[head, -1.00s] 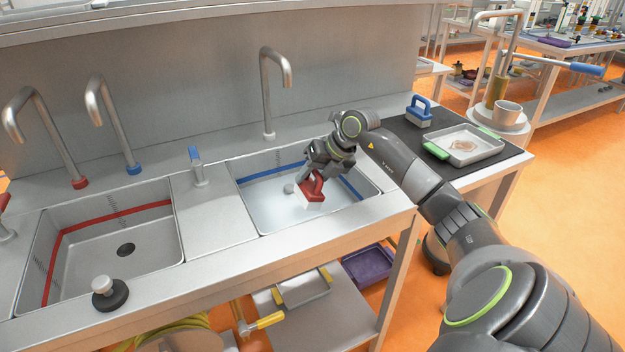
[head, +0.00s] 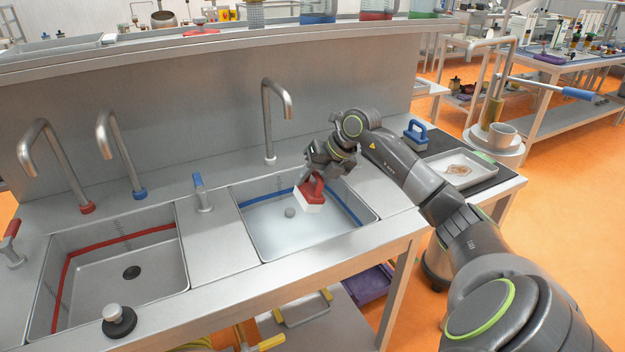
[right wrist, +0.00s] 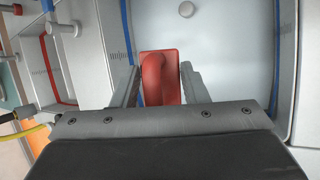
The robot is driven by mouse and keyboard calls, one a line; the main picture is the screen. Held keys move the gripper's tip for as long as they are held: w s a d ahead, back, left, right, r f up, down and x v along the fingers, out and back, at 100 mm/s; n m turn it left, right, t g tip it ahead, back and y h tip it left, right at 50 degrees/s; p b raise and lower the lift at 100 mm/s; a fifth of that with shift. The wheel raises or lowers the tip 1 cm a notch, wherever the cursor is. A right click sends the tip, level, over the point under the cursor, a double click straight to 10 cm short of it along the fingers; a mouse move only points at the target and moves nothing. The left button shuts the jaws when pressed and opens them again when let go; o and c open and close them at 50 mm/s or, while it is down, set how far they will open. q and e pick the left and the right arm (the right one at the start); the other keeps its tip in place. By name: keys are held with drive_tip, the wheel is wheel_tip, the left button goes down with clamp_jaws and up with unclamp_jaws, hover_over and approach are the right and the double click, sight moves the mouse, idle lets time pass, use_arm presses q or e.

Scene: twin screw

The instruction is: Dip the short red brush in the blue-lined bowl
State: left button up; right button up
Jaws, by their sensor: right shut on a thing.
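The short red brush (head: 316,186), with a red handle and a white lower block, is held by my right gripper (head: 318,170), which is shut on its handle. The brush hangs over the back part of the blue-lined bowl (head: 260,225); whether it touches the pale bowl surface cannot be told. In the right wrist view the red brush (right wrist: 160,78) sits between the two fingers, beside the blue line. A round grey plug or drain (head: 289,212) shows in the bowl floor. My left gripper is out of view.
A red-lined bowl (head: 95,285) with a dark drain is at the left. A black stopper (head: 119,320) stands on the front rim. A tall tap (head: 268,120) rises behind the blue-lined bowl. A blue-handled brush (head: 416,137) and a metal tray (head: 460,168) are at the right.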

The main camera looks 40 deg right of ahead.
idle(0.5)
drive_tip(key=shift+r+p, duration=1.3)
drive_tip(key=shift+r, duration=0.75)
